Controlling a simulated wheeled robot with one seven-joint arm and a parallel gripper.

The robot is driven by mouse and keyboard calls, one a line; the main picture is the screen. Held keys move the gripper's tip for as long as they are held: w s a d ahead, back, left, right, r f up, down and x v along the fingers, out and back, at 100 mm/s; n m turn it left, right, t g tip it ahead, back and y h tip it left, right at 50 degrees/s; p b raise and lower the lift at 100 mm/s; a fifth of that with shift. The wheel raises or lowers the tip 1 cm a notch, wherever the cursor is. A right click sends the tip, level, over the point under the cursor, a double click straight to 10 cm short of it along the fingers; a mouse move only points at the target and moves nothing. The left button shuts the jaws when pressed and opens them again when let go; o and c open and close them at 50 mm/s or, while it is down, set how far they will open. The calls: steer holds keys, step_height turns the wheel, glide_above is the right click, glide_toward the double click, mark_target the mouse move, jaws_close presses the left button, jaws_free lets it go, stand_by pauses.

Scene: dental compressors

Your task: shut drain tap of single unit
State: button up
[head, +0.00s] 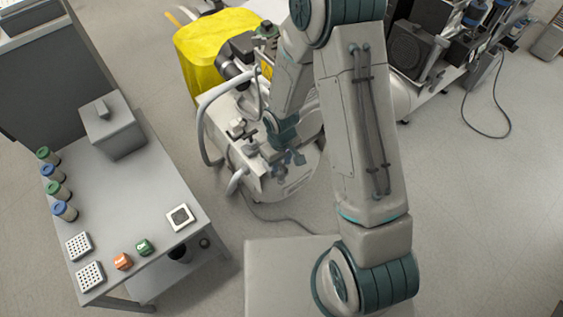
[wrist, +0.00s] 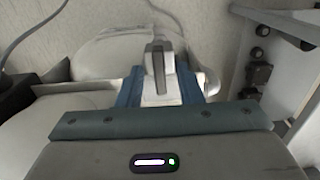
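The single unit is a white compressor (head: 289,188) on the floor at the centre of the head view. It has a curved pale tube on its left and several small dark fittings on top. My gripper (head: 288,158) is down at its near side, below my arm. In the wrist view, two blue finger parts (wrist: 160,88) stand apart, with a pale upright piece (wrist: 159,62) with a dark central stripe between them. I cannot tell whether this piece is the drain tap's handle or whether the fingers touch it. The pale rounded casing behind is partly hidden.
A yellow cover (head: 208,48) lies behind the unit. A grey bench (head: 150,200) with jars, blocks and a box stands at left. Other equipment (head: 425,50) stands at back right. A cable (head: 275,217) runs over the floor. Floor at right (head: 480,210) is clear.

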steer(key=shift+c, duration=0.3)
jaws_close()
steer(key=shift+m, duration=0.4)
steer(key=m+b, duration=0.1)
steer(key=m, duration=0.1)
steer(key=shift+m, duration=0.4)
steer(key=m, duration=0.3)
steer(key=shift+m, duration=0.3)
steer(key=m+p, duration=0.1)
steer(key=m, duration=0.4)
steer(key=shift+r, duration=0.1)
steer(key=m+p, duration=0.2)
steer(key=m, duration=0.3)
steer(key=shift+m, duration=0.5)
